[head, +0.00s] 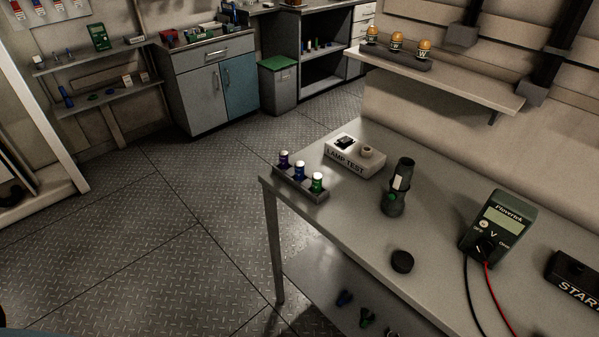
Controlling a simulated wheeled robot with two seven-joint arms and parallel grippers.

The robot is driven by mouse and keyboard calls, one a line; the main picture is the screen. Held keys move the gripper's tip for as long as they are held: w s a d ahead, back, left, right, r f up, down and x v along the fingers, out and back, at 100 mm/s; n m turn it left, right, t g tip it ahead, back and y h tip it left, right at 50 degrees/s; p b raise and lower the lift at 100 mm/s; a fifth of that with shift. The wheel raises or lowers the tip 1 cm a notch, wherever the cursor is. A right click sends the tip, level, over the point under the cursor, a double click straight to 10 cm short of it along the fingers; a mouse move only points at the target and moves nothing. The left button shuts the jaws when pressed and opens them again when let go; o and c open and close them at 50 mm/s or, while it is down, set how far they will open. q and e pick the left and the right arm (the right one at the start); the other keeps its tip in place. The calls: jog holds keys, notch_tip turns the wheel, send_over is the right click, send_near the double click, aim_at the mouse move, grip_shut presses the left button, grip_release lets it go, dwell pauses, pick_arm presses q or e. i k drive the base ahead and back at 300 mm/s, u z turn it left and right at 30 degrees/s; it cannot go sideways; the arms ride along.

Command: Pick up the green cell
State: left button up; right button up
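The green cell (317,183) stands upright in a small grey holder (313,197) at the left corner of the grey table. It is in the end slot nearest me. Two blue cells, one in the middle (299,171) and one at the far end (284,158), stand in the same holder. Neither of my grippers shows in the head view.
On the table (345,235) are a lamp test box (354,158), a dark flashlight (396,190), a black cap (402,262) and a multimeter (497,229) with leads. A shelf (460,82) juts out above the back. Open floor (150,225) lies left.

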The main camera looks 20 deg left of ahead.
aim_at(317, 178)
jog(key=u, duration=2)
jog(key=i, duration=1.4)
jog(key=z, duration=3.3)
